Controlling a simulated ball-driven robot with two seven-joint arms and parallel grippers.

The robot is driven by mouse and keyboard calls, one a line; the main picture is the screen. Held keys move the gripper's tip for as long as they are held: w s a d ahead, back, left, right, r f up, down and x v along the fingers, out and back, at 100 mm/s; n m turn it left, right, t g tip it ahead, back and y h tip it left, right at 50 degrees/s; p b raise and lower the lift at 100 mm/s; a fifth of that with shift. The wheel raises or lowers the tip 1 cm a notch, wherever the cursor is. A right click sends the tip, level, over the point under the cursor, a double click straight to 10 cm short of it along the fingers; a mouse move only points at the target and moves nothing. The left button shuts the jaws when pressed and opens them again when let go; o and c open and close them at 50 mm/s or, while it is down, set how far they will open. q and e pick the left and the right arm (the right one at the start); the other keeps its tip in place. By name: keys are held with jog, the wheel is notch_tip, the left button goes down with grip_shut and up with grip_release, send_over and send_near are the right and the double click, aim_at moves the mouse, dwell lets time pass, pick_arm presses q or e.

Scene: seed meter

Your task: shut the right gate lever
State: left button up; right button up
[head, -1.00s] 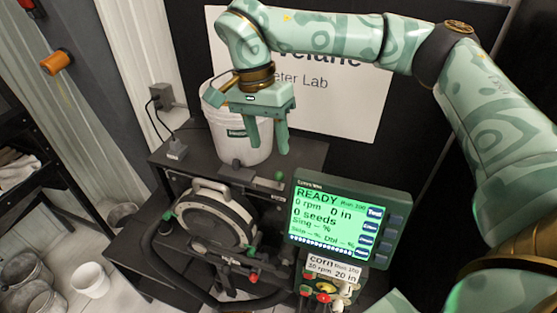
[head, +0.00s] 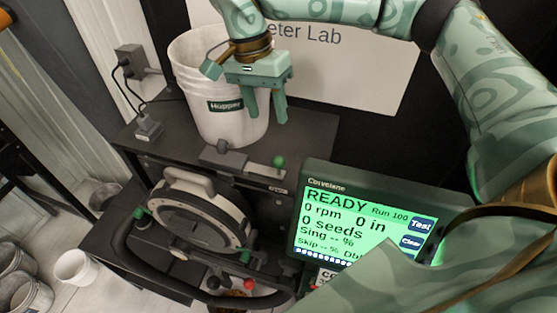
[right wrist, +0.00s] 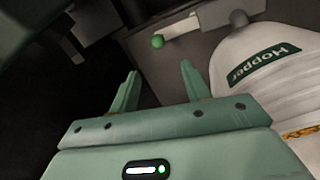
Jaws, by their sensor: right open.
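A lever with a green knob (head: 278,161) is on the dark stand, just below and right of the white hopper bucket (head: 228,128). Its pale bar (head: 262,171) lies along the stand. In the right wrist view the green knob (right wrist: 157,41) and pale bar (right wrist: 183,27) show beyond my fingers. My right gripper (head: 266,118) is open and empty, in front of the hopper's right side and above the knob in the picture. Its two fingers (right wrist: 160,70) show apart in the wrist view, and the knob is clear of them. My left gripper is not in view.
The screen (head: 360,220) reading READY stands right of the lever. The round meter housing (head: 195,222) with a curved dark bar is below left. Other green knobs (head: 139,213) and a red knob (head: 249,284) are low on the stand. Free air surrounds the gripper's fingers.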

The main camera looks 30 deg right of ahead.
aim_at(278, 157)
jog(key=s+f, duration=0.1)
jog(key=f, duration=0.3)
jog(key=s+f, duration=0.1)
jog(key=f, duration=0.4)
jog(key=s+d+f+p, duration=0.1)
jog(key=f, duration=0.4)
jog(key=shift+d, duration=0.1)
jog(key=shift+w, duration=0.1)
